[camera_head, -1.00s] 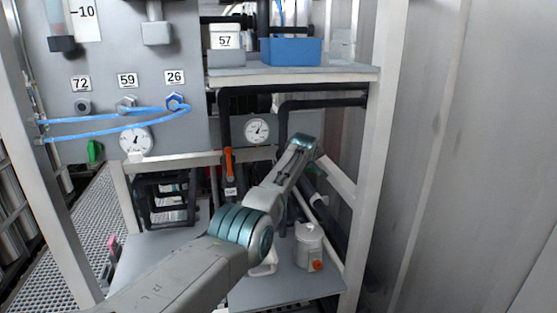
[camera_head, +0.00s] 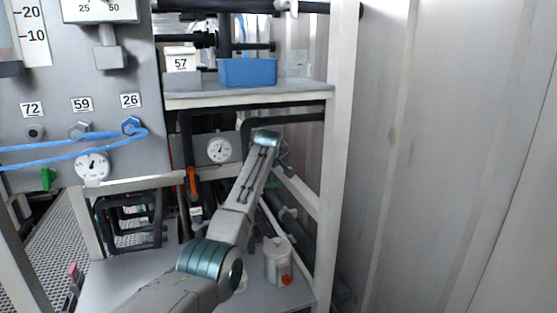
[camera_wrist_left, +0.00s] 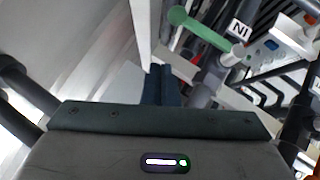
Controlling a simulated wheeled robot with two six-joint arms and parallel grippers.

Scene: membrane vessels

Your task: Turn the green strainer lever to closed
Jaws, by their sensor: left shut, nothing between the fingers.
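The green lever (camera_wrist_left: 200,30) shows in the wrist view as a bar with a round knob at its left end, running down right to a grey fitting near a tag reading "NI". In the head view only a small green bit (camera_head: 273,184) shows behind my left forearm. My left gripper (camera_wrist_left: 161,72) has its dark fingers together and empty, below and left of the lever, with a visible gap in the picture. In the head view its wrist is under the shelf and the fingertips are mostly hidden. My right gripper is out of view.
An orange lever (camera_head: 192,182) stands left of my arm. A white canister (camera_head: 278,262) stands on the lower plate. Dark pipes (camera_head: 300,240) run behind my arm. The shelf (camera_head: 250,97) with a blue bin (camera_head: 247,72) is above. Another green handle (camera_head: 48,178) is far left.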

